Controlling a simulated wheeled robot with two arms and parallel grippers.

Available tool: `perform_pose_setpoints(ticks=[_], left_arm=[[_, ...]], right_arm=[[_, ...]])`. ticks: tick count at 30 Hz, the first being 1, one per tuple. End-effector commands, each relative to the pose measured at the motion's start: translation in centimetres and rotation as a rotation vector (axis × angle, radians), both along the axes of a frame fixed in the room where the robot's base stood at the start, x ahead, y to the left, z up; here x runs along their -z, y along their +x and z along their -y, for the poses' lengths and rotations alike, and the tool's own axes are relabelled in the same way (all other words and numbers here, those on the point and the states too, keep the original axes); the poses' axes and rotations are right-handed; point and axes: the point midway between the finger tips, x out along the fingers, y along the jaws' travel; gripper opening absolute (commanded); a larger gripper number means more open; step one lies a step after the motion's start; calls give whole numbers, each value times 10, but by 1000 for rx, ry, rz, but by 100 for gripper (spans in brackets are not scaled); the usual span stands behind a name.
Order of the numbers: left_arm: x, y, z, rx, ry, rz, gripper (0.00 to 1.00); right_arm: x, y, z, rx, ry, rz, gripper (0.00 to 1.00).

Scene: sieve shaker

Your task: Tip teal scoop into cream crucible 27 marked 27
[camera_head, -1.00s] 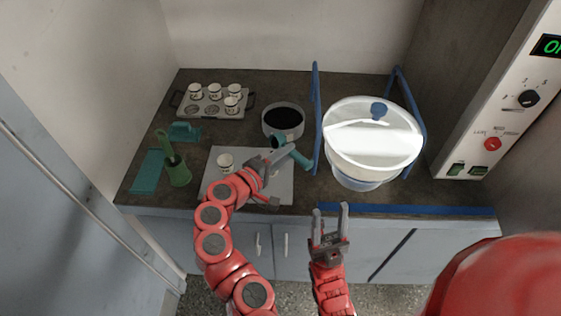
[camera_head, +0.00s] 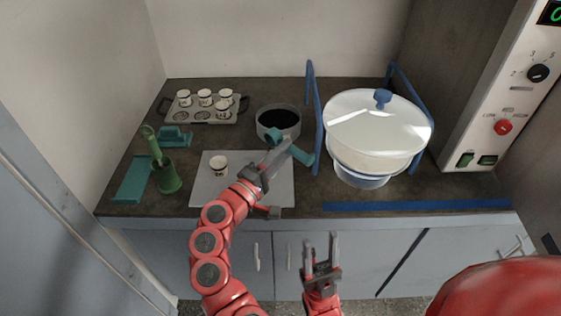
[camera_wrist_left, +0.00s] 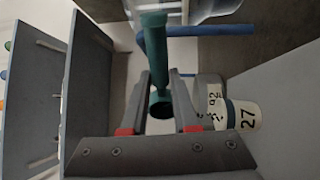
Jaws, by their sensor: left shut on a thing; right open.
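My left gripper (camera_head: 275,160) is shut on the teal scoop (camera_head: 300,154), above the right part of a light grey pad (camera_head: 280,190). The scoop's handle (camera_wrist_left: 155,50) also shows between the fingers in the left wrist view. The contents of the scoop cannot be seen. A cream crucible (camera_head: 218,167) stands upright on the pad, left of the scoop and apart from it. In the left wrist view a cream crucible marked 27 (camera_wrist_left: 244,115) shows right of the fingers. My right gripper (camera_head: 321,255) is open and empty, in front of the counter.
A dark-filled round pan (camera_head: 278,122) stands behind the scoop. A large lidded white vessel (camera_head: 370,145) between blue rails is at right. A tray (camera_head: 232,116) with several crucibles is at back left. A green holder (camera_head: 167,178) and teal pieces (camera_head: 133,178) stand left.

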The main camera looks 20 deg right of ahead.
Motion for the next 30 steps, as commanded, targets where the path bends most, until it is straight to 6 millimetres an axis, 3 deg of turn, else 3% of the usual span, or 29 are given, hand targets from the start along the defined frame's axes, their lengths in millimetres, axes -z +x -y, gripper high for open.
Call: perform_pose_setpoints(ticks=[1,15,30], left_arm=[[6,0,1,0,-13,8,0],[8,-1,4,0,-129,72,0],[2,-1,3,-3,-176,97,0]], right_arm=[[11,0,0,0,0,0,50],[61,0,0,0,0,0,50],[75,0,0,0,0,0,50]])
